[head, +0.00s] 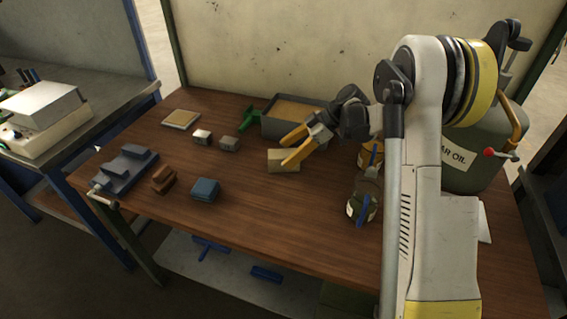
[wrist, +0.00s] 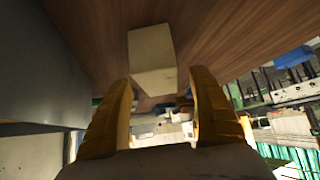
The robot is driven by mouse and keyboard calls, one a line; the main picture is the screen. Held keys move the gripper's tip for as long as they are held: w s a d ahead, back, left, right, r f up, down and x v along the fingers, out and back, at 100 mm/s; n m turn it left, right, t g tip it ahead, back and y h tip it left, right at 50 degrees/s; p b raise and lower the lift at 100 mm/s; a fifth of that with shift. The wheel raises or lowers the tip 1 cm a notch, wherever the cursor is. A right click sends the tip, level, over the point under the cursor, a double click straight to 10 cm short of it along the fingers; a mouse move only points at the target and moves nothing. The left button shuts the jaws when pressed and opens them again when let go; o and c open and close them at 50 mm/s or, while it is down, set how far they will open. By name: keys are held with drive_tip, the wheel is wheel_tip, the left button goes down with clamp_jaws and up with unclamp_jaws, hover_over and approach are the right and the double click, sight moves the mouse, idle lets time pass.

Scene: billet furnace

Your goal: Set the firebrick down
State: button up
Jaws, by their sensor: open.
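The firebrick, a pale cream block (head: 276,159), lies on the wooden workbench (head: 245,225), in front of the grey tray. It also shows in the wrist view (wrist: 152,62), just past my fingertips and near the middle. My gripper (head: 285,153) has yellow fingers, which are spread apart at the firebrick's right end in the head view. In the wrist view my gripper (wrist: 161,80) is open, with one finger on either side of the brick's near end. I cannot tell whether either finger touches it.
The grey tray (head: 268,128) with tan filling stands behind the brick. Small blocks and a blue block (head: 206,189) lie left. The front middle is clear.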

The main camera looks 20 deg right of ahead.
sight(275, 162)
drive_tip(key=b+x, duration=0.2)
drive_tip(key=x, duration=0.3)
drive_tip(key=shift+w+a+f+b, duration=0.1)
drive_tip(key=shift+a+f+b, duration=0.1)
drive_tip(key=shift+f+b, duration=0.15)
drive_tip(key=shift+r, duration=0.1)
drive_tip(key=c, duration=1.5)
